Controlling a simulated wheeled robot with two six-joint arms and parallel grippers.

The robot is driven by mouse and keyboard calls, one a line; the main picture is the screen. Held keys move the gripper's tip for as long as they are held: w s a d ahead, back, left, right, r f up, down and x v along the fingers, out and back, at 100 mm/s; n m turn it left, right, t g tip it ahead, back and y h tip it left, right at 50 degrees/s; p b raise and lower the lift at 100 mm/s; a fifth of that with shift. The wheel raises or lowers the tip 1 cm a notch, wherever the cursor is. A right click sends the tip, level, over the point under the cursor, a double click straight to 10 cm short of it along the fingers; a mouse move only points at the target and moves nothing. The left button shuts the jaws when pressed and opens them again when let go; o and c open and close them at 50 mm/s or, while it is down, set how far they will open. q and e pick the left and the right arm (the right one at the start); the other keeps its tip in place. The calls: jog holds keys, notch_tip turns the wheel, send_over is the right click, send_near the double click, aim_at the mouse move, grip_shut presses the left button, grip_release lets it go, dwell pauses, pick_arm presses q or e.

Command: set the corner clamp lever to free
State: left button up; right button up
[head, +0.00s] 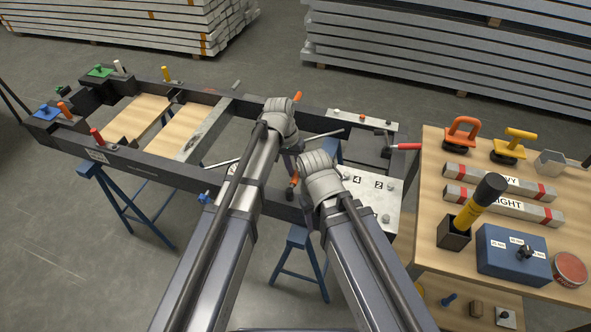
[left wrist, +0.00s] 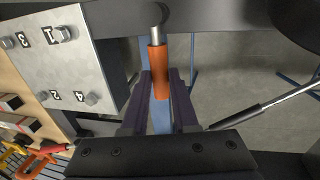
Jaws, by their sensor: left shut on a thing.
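The corner clamp lever has an orange handle (left wrist: 158,62) on a bare metal stem; the stem meets the dark rail at the top of the left wrist view. My left gripper (left wrist: 161,85) has a finger on each side of the handle and is shut on it. In the head view an orange handle (head: 292,182) shows at the near rail, below my left wrist; it looks like the same lever. My forearms hide much of this corner. The jaws of my right gripper are hidden behind its wrist.
A numbered metal plate (head: 382,206) with bolts sits right of the lever on the dark frame (head: 150,168). Another orange handle (head: 297,97) stands at the far rail. A wooden bench (head: 432,165) with tools stands right. Blue trestles (head: 297,240) support the frame.

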pick_arm(q)
grip_shut()
dwell(0.9)
